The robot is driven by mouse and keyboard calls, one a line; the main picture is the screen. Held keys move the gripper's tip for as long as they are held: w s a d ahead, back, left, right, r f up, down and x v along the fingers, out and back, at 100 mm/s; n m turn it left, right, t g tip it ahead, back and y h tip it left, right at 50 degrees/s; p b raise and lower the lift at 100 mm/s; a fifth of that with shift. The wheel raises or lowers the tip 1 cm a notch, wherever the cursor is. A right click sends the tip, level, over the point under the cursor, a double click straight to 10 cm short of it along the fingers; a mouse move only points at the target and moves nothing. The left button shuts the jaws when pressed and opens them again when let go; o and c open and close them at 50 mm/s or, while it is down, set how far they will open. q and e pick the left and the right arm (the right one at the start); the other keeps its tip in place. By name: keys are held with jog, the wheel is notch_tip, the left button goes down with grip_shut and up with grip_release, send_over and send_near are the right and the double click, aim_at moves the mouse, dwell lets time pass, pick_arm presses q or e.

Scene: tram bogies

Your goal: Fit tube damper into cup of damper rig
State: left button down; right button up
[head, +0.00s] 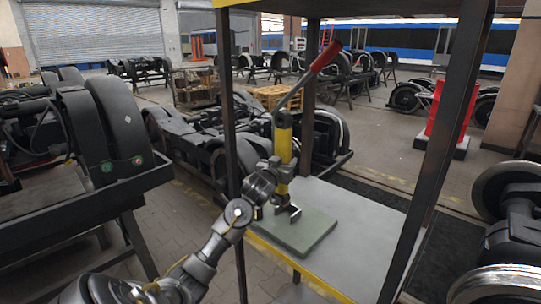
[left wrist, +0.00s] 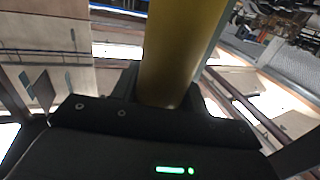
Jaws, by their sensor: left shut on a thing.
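A yellow tube (head: 283,145), which I take to be the tube damper, stands roughly upright above a grey-green base plate (head: 310,236) on the shelf. My left gripper (head: 284,172) is shut around the tube; the yellow tube (left wrist: 182,45) also fills the middle of the left wrist view, between the jaws (left wrist: 165,104). A grey lever with a red handle (head: 326,55) rises from the dark top of the tube; I cannot tell whether it is joined to it. A small metal part (head: 294,211) shows at the tube's foot. The cup is not clearly seen. My right gripper is not in view.
Dark posts (head: 447,130) frame the grey shelf (head: 350,215), with a yellow front edge. The shelf is clear right of the plate. Bogies (head: 190,135) stand behind, and another stand with black parts (head: 105,130) is at left. A wheelset (head: 510,240) is at right.

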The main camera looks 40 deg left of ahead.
pick_arm(q)
notch_tip(320, 180, down, 6)
jog(key=w+d+p, duration=0.1)
jog(key=w, duration=0.1)
jog(key=shift+w+p, duration=0.25)
jog(key=shift+p, duration=0.1)
jog(key=shift+d, duration=0.1)
jog(key=c, duration=1.1)
grip_release()
jog(key=shift+f, duration=0.25)
jog(key=o, duration=0.4)
jog(key=shift+r, duration=0.1)
jog(key=shift+b+v, duration=1.2)
jog(key=shift+v, duration=4.9)
